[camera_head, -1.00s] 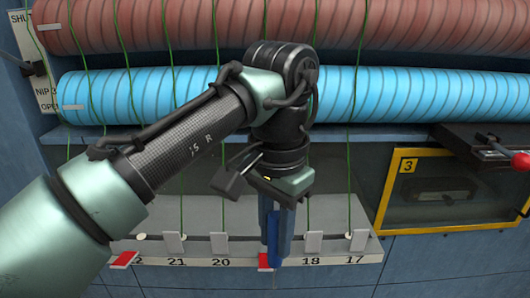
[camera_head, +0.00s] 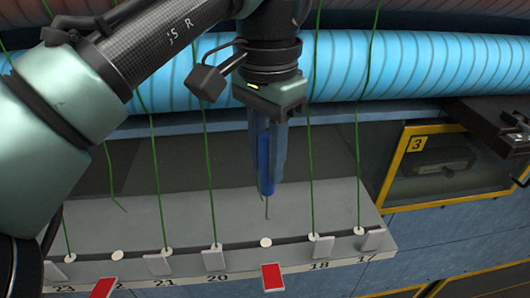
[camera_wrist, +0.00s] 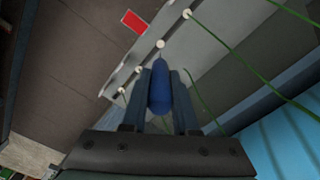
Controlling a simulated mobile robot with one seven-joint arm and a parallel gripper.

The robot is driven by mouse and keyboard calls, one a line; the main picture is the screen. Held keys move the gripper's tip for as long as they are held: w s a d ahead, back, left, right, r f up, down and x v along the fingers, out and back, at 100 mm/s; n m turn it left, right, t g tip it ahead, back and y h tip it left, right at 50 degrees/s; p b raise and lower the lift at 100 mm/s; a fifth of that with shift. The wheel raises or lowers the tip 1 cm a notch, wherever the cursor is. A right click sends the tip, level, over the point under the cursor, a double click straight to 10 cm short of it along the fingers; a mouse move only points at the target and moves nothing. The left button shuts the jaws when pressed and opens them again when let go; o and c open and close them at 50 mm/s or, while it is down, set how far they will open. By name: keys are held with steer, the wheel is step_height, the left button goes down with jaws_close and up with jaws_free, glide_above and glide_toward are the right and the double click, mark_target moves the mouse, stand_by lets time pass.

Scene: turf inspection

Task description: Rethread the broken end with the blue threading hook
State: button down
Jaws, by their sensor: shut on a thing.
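My gripper (camera_head: 267,188) points down, shut on the blue threading hook (camera_head: 266,165). The hook is upright; its thin metal tip shows just above the white eyelet (camera_head: 265,243) between 20 and 18, with a visible gap in the picture. In the wrist view, the blue hook (camera_wrist: 160,90) sits between the fingers, pointing towards the eyelet (camera_wrist: 160,44). A loose green thread (camera_wrist: 200,100) ends right of the hook there. In the head view, most of that thread is hidden behind my gripper.
A second red flag (camera_head: 103,288) and a hanging loose thread (camera_head: 115,190) show at 22. Intact green threads (camera_head: 312,170) run to neighbouring eyelets. A blue roller (camera_head: 400,75) lies behind, and a yellow-framed window (camera_head: 440,165) is at right.

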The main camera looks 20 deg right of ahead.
mark_target(266, 190)
steer(key=shift+r+p, duration=0.1)
steer(key=shift+p, duration=0.3)
steer(key=shift+w+f+b, duration=0.1)
steer(key=shift+f+b, duration=1.45)
steer(key=shift+f, duration=1.4)
steer(key=shift+f+p, duration=0.15)
steer(key=shift+p, duration=0.4)
steer(key=shift+f+b, duration=0.55)
steer(key=shift+f, duration=1.05)
